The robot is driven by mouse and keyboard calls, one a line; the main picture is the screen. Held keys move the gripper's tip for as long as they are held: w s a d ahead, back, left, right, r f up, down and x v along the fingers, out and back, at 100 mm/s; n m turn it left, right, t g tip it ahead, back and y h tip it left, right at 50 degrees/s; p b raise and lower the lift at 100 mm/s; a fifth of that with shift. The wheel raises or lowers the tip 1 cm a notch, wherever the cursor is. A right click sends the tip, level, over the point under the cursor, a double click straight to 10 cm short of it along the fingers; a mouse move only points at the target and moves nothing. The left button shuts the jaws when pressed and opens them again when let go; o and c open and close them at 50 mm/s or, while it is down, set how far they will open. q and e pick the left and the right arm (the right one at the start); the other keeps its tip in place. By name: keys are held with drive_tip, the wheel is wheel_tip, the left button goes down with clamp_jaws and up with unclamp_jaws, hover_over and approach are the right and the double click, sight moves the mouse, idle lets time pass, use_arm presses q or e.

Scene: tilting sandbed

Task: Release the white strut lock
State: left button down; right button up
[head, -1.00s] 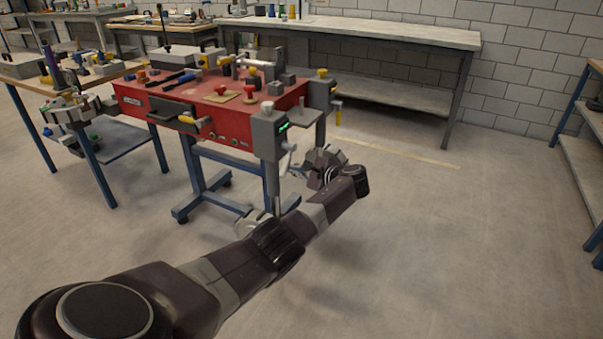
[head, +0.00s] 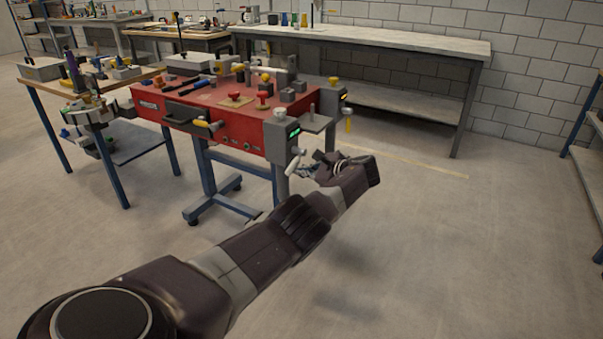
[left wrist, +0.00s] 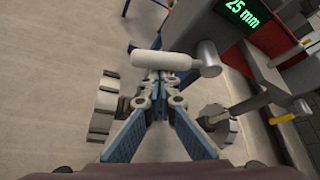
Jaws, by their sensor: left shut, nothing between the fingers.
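The white strut lock is a white lever (head: 293,163) hanging tilted from the side of a grey box (head: 281,135) at the red sandbed's right front corner. In the left wrist view the white lever (left wrist: 165,61) lies crosswise just beyond my fingertips, its right end on a grey pivot (left wrist: 208,58). My left gripper (head: 312,168) is just right of the lever in the head view. In the left wrist view my left gripper (left wrist: 153,84) is shut and empty. Its tips are very near the lever; I cannot tell whether they touch. My right gripper is not in view.
The red sandbed (head: 225,130) stands on a blue wheeled frame (head: 207,190). A green display (left wrist: 243,12) reads 25 mm. A yellow-handled part (head: 347,122) hangs at the right rear. A bench (head: 395,38) is behind.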

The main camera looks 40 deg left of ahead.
use_arm(q)
drive_tip(key=shift+a+r, duration=0.1)
drive_tip(key=shift+r, duration=0.05)
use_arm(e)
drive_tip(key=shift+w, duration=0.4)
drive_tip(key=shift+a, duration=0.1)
use_arm(q)
drive_tip(key=v, duration=1.2)
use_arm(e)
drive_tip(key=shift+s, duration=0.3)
